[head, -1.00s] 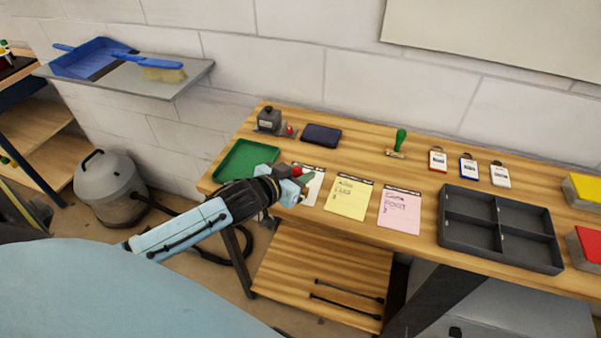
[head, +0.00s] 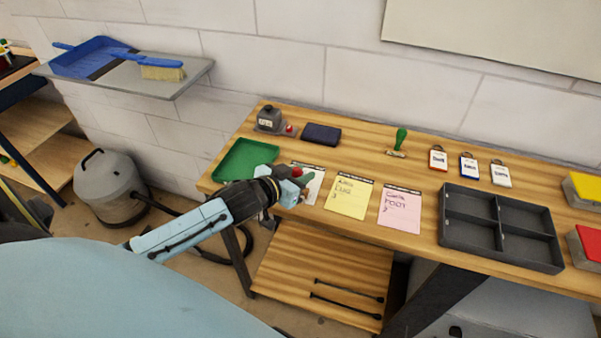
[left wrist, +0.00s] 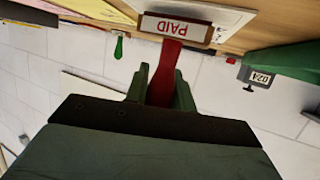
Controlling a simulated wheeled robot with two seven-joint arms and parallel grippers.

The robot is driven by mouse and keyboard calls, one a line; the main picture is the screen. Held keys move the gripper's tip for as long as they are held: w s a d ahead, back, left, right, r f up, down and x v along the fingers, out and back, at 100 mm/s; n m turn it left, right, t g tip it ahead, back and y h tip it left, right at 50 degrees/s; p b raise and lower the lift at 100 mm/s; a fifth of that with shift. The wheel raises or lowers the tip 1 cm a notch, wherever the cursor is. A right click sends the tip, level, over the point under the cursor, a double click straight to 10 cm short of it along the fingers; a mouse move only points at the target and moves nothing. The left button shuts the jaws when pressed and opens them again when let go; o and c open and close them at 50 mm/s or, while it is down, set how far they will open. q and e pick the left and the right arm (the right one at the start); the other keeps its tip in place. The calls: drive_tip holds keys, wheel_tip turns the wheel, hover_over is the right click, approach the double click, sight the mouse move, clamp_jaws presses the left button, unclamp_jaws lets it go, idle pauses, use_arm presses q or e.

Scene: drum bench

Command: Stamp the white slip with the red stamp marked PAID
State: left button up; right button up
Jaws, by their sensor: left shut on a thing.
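The red stamp (head: 297,171) is held in my left gripper (head: 303,183), low over the left part of the bench. The left wrist view shows its red handle (left wrist: 165,75) between the green fingers of the shut gripper (left wrist: 160,88). Its block label (left wrist: 177,29) reads PAID, upside down in that view. The white slip (head: 318,180) lies on the bench, partly hidden behind the gripper in the head view. In the left wrist view a pale slip edge (left wrist: 215,12) shows just beyond the stamp block. I cannot tell whether they touch. My right gripper is out of view.
A green tray (head: 222,171) lies left of the gripper. A yellow slip (head: 349,196) and a pink slip (head: 400,210) lie right of the white slip. Behind are a dark pad (head: 321,134), a grey numbered device (head: 269,120) and a green-handled stamp (head: 401,141).

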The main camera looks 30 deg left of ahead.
use_arm(q)
drive_tip(key=shift+f, duration=0.45)
idle(0.7)
drive_tip(key=shift+r, duration=0.1)
drive_tip(key=shift+r+p, duration=0.45)
drive_tip(key=shift+p, duration=0.1)
drive_tip(key=shift+r, duration=0.15)
wheel_tip(320, 180, up, 5)
drive_tip(key=p, duration=0.6)
